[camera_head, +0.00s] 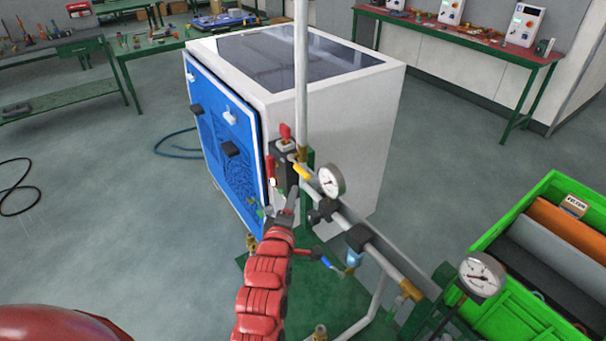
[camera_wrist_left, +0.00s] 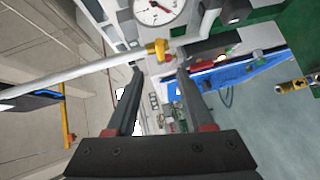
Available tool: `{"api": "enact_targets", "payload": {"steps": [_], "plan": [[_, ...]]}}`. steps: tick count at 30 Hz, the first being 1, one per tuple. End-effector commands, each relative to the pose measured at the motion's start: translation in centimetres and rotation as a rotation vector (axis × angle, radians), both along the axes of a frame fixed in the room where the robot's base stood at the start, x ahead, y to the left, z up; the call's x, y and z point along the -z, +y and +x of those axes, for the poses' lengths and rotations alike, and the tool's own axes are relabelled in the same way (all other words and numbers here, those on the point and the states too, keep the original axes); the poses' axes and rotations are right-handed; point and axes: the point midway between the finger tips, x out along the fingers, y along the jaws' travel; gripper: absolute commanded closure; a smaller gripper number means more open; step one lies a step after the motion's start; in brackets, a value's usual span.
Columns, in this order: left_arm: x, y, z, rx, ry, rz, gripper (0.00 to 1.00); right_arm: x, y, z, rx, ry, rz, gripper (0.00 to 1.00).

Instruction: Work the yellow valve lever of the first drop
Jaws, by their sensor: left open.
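A small yellow piece (camera_head: 301,171), which looks like the valve lever, sits at the foot of the white vertical pipe, just left of a round pressure gauge (camera_head: 331,180). In the left wrist view a yellow fitting (camera_wrist_left: 157,50) sits at the end of a white pipe, beyond and between the fingertips; I cannot tell whether it is the lever or a pipe joint. My left gripper (camera_head: 293,192) is just below the yellow piece. In the left wrist view its fingers (camera_wrist_left: 160,72) are apart with nothing held between them. My right gripper is out of view.
A white cabinet with a blue front (camera_head: 390,100) stands behind the pipework. A blue-handled valve (camera_head: 333,264) hangs low beside my left arm. A second gauge (camera_head: 481,276) and a green crate (camera_head: 545,190) are at right. Open floor lies left.

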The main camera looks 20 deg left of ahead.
Motion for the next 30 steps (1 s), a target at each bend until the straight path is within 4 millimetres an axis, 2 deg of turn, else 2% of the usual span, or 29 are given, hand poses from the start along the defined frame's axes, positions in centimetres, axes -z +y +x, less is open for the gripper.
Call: {"api": "enact_targets", "payload": {"steps": [1,18,24,30], "plan": [[-0.2,0.1,1.0,0.0,0.008,0.002,0.48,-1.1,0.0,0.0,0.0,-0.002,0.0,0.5],[1.0,1.4,10.4,0.001,0.004,0.002,0.48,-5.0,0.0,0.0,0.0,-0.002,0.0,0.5],[1.5,1.7,12.6,0.001,0.003,0.001,0.48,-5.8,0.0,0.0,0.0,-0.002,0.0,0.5],[1.8,1.9,13.6,0.001,0.005,0.001,0.48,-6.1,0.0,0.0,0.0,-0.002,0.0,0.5]]}}
